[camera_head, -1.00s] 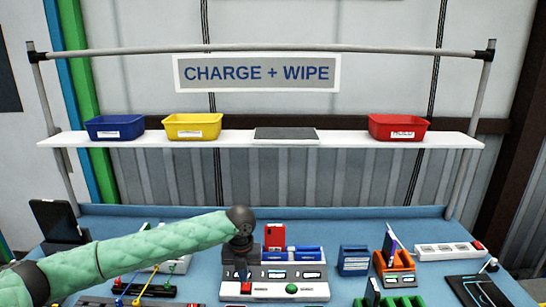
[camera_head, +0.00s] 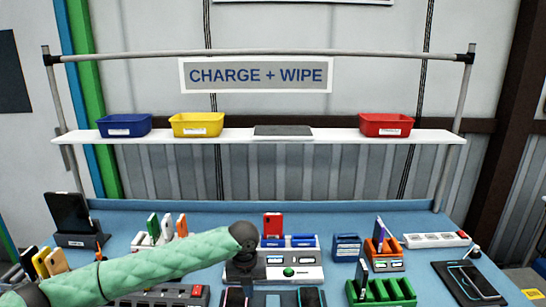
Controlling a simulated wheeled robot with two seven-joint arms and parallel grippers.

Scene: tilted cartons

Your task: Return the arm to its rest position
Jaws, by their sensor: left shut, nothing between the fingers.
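My left arm in its green padded sleeve (camera_head: 150,265) comes in from the lower left and reaches to the middle of the bench. Its dark wrist bends downward at the end, and my left gripper (camera_head: 243,268) hangs there, shut and empty, in front of the grey console (camera_head: 306,272). The gripper and wrist hide the console's left part. The fingertips are small and dark, and I cannot tell whether they touch anything. My right arm and gripper are out of view.
The blue bench (camera_head: 130,212) is crowded. A red phone (camera_head: 272,226) stands behind the console. An orange stand (camera_head: 385,262), green rack (camera_head: 392,291) and white power strip (camera_head: 436,240) are at right. A black phone stand (camera_head: 72,220) is at left. A shelf (camera_head: 345,134) hangs above.

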